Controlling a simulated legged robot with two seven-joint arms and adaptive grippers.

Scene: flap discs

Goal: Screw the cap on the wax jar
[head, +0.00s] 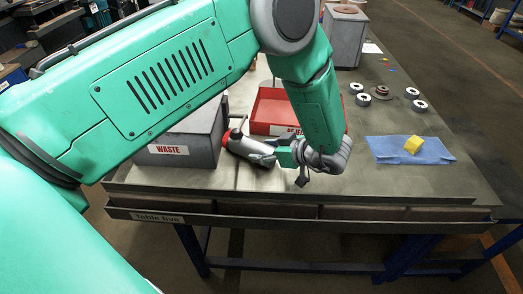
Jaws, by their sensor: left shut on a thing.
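My left arm crosses the view from the left and bends down over the table. Its gripper (236,138) points left beside the waste box and is shut on a small red thing (226,137). The red thing is partly hidden by the fingers, and I cannot tell whether it is the cap. I cannot make out a wax jar; the arm covers much of the table. My right gripper is not in view.
A grey box labelled WASTE (190,148) stands left of the gripper, with a red tray (270,112) behind it. Several discs (362,99) lie at right. The table's front right is clear.

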